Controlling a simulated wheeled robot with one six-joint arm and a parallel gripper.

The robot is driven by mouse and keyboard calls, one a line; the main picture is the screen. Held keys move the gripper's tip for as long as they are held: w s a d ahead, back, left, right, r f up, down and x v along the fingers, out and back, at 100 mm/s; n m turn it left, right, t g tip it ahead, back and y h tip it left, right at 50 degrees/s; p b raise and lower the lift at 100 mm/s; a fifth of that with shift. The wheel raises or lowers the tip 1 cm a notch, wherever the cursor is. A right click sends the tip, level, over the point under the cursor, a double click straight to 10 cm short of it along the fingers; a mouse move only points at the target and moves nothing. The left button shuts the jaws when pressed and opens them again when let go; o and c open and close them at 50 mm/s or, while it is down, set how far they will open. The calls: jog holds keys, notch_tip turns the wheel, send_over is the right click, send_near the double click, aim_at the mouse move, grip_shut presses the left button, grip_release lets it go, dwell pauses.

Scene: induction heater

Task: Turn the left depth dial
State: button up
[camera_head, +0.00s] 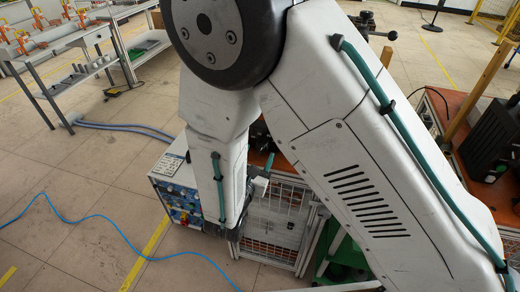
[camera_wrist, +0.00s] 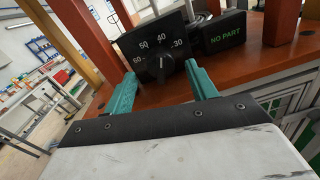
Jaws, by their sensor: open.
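A black depth dial (camera_wrist: 147,44) with white numbers 30, 40, 50 and 60 stands on the orange-brown bench top in the wrist view. A small dark knob with a pale pointer mark (camera_wrist: 160,64) shows low on its face. My gripper (camera_wrist: 160,72) is open, its two teal fingers apart, one towards each side of the dial's lower part. Nothing is held between them. Whether the fingers touch the dial cannot be told. In the head view my arm hides the dial and most of the work spot.
A black box with a green "NO PART" sign (camera_wrist: 224,36) stands just right of the dial. Wooden posts (camera_wrist: 281,20) rise nearby. In the head view a blue-and-white control unit (camera_head: 178,190) and a wire-mesh panel (camera_head: 275,220) are below my arm. Open floor lies left.

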aim_at(260, 152)
jog(key=shift+x, duration=1.55)
jog(key=c, duration=1)
jog(key=n, duration=0.4)
jog(key=shift+n, duration=2.3)
